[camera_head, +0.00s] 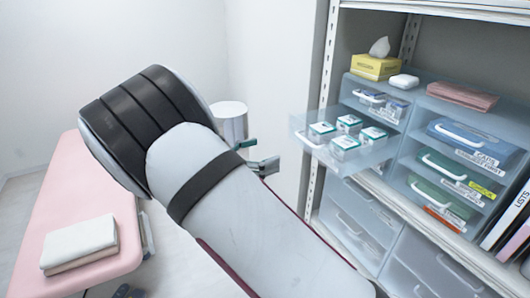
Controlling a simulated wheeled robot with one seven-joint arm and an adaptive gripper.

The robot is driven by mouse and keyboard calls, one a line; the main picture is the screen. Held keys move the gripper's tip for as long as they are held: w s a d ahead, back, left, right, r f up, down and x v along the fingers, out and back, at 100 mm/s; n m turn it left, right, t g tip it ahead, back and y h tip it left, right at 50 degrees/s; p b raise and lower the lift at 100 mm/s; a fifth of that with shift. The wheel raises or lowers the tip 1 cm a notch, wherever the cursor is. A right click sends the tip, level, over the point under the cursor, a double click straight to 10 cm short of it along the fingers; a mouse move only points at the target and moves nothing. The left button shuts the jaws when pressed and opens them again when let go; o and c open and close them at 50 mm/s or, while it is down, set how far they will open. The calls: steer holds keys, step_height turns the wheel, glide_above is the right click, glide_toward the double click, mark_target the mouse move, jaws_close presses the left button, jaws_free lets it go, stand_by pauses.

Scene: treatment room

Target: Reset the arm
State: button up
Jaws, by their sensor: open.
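My arm (240,215) fills the middle of the view, reaching up and left from the lower right to a thick elbow with black bands. The elbow and forearm hide most of my gripper. Only its fingertips (257,155) show past the forearm's right side. They are apart, so my gripper is open, and I see nothing held between them. In the picture the fingertips are just left of a pulled-out clear drawer (292,134). A gap shows between them and the drawer.
The open drawer holds several small white-and-green boxes (345,143). The shelf unit also has closed drawers (465,140), a yellow tissue box (376,67) and folded pink cloth (462,96). A pink treatment bed (75,205) with folded towels (80,241) is left. A white cylinder (232,118) stands behind my arm.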

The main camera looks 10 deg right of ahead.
steer(key=s+d+r+m+g+y, duration=0.3)
steer(key=s+d+m+y, duration=0.1)
steer(key=s+d+m, duration=0.15)
steer(key=s+d+r+m+g+y, duration=0.2)
steer(key=s+d+m+g+y, duration=0.15)
steer(key=s+d, duration=0.3)
steer(key=s+a+r+m+t+y, duration=0.1)
steer(key=s+r+m+t+y, duration=0.1)
steer(key=s+m, duration=0.4)
steer(key=s+r+m+t+y+b, duration=0.1)
steer(key=s+r+m+t+y, duration=0.2)
steer(key=s+m+y, duration=0.4)
steer(key=shift+s+a+r+t+b, duration=0.2)
steer(key=shift+s+a+t+b, duration=0.2)
steer(key=shift+s, duration=2.35)
steer(key=shift+d+y, duration=0.15)
steer(key=shift+y, duration=0.1)
